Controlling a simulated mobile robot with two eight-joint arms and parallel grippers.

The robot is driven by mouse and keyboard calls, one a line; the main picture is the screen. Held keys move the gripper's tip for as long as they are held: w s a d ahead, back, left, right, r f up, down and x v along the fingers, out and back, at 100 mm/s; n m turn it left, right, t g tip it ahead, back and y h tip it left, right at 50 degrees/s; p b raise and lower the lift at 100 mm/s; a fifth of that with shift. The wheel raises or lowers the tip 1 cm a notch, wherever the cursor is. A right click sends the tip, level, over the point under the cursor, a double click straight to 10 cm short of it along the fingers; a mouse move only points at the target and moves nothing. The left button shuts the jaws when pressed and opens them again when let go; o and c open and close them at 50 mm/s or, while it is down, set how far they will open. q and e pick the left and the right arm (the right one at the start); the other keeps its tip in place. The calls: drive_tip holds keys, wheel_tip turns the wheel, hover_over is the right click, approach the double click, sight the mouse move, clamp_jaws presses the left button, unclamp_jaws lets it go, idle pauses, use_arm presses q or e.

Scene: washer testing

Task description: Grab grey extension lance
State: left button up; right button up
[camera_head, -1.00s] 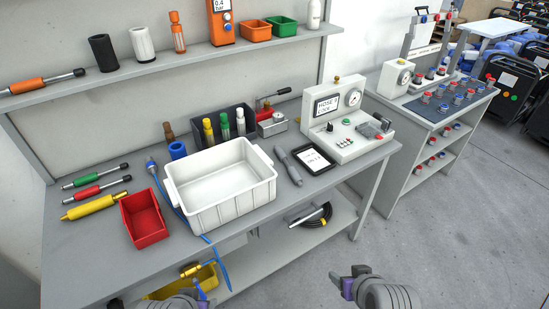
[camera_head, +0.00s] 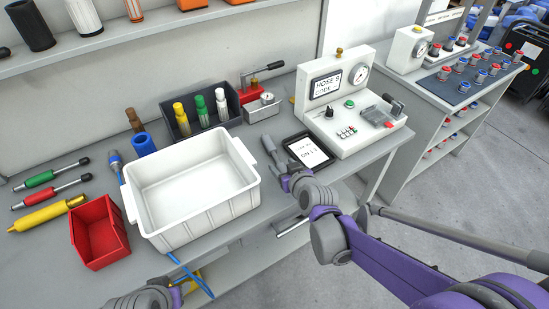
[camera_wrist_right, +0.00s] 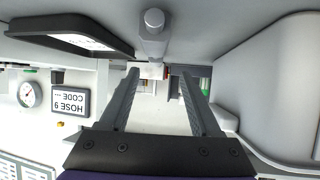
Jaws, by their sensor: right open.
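The grey extension lance (camera_head: 268,148) lies on the grey workbench between the white tub and the black tablet. Its front part is hidden by my right gripper (camera_head: 281,172), which is at the bench's front edge. In the right wrist view the lance (camera_wrist_right: 153,32) runs away from its near rounded end, just beyond the tips of the open, empty right gripper (camera_wrist_right: 158,74). I cannot tell whether they touch. My left gripper (camera_head: 178,292) is only partly in view at the bottom, below the bench front; its fingers are unclear.
The white tub (camera_head: 200,218) stands close on the left, the black tablet (camera_head: 308,150) close on the right. The hose tester (camera_head: 350,115) is behind the tablet. A red bin (camera_head: 100,232) and a rack of bottles (camera_head: 234,106) are further off. A blue hose (camera_head: 190,272) hangs over the front edge.

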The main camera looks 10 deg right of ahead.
sight(278, 159)
drive_tip(key=x, duration=0.5)
drive_tip(key=d+x, duration=0.1)
drive_tip(key=x, duration=0.1)
drive_tip(key=shift+f, duration=0.45)
clamp_jaws()
